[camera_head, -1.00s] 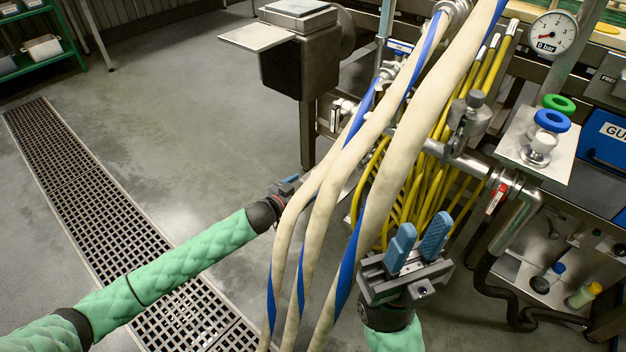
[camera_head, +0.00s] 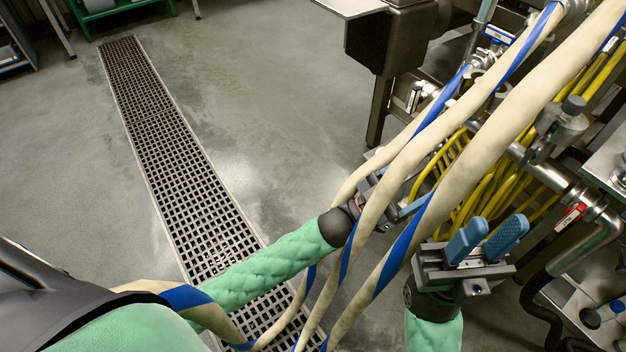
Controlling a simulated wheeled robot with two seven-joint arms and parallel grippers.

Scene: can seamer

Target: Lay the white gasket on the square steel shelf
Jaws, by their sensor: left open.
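I cannot make out the white gasket in the current head view. A flat steel plate (camera_head: 350,7) shows at the top edge, cut off by the frame. Another steel plate (camera_head: 606,158) shows only in part at the right edge; I cannot tell which is the square shelf. My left gripper (camera_head: 398,194) is open, partly hidden behind the cream and blue hoses, with no held object visible. My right gripper (camera_head: 490,238) is open and empty, its two blue fingers pointing up, apart, in front of the yellow hoses and well away from both plates.
Thick cream and blue hoses (camera_head: 447,196) cross in front of my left gripper. Yellow hoses (camera_head: 492,190) and steel pipes (camera_head: 592,235) crowd the area behind my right gripper. Bare floor (camera_head: 275,110) and a drain grate (camera_head: 180,150) lie to the left.

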